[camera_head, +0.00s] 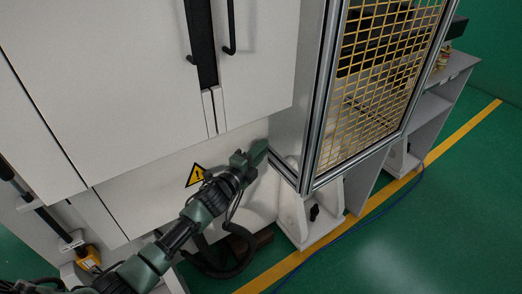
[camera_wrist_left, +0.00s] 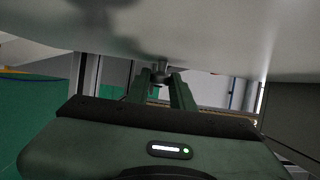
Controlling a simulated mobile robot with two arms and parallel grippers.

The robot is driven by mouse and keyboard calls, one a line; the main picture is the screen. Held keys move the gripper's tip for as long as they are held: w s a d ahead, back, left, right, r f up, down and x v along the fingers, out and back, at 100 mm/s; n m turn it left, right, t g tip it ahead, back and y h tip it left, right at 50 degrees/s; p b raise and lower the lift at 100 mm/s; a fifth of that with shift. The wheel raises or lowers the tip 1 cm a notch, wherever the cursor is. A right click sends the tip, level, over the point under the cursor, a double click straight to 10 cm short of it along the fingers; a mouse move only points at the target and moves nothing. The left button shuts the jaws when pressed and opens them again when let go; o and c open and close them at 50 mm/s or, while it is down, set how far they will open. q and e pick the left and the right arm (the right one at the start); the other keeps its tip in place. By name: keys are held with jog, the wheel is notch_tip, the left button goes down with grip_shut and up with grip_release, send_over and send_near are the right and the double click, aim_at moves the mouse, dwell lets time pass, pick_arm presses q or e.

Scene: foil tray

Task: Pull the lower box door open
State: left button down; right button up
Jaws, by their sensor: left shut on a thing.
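The lower box door (camera_head: 150,190) is a plain white panel under the upper cabinet doors, with a yellow warning triangle (camera_head: 195,176) on it. My left gripper (camera_head: 254,153) is at the upper right part of this panel, its arm crossing in front from the lower left. In the left wrist view, my left gripper (camera_wrist_left: 161,84) has its fingers on either side of a small metal knob (camera_wrist_left: 161,67) and is shut on it. The knob is under a broad pale surface (camera_wrist_left: 210,40). The head view hides the knob behind the gripper. My right gripper is not in view.
The upper white doors (camera_head: 265,70) with black handles (camera_head: 229,25) are above. A metal-framed yellow mesh guard (camera_head: 375,80) stands close to the right of my gripper. A dark hose (camera_head: 235,262) lies below. Green floor (camera_head: 430,230) is open at the lower right.

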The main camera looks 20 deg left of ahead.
pick_arm(q)
jog(key=shift+f, duration=0.1)
dwell(0.4)
jog(key=s+d+m+g+h+p, duration=0.25)
jog(key=s+d+h, duration=0.2)
jog(key=s, duration=0.55)
jog(key=s+d+m+g+h+p, duration=0.1)
jog(key=s+d+m+g+h, duration=0.3)
jog(key=s, duration=0.6)
jog(key=s+d+m+g+h+p, duration=0.2)
jog(key=s+d, duration=0.4)
jog(key=s, duration=0.4)
jog(key=s+a+m+g+h, duration=0.3)
jog(key=s+m+g, duration=0.25)
jog(key=s, duration=1.25)
jog(key=s+a+m+g, duration=0.2)
jog(key=s+a+g, duration=0.2)
jog(key=s, duration=0.4)
jog(key=s+a+m+g+p, duration=0.1)
jog(key=s+a+m+g, duration=0.1)
jog(key=s+a+g, duration=0.3)
jog(key=s+a+y, duration=0.1)
jog(key=s, duration=0.3)
jog(key=shift+s+a+m+p, duration=0.2)
jog(key=shift+m+p, duration=0.1)
jog(key=c, duration=1.2)
grip_release()
jog(key=shift+c, duration=0.2)
jog(key=shift+w, duration=0.1)
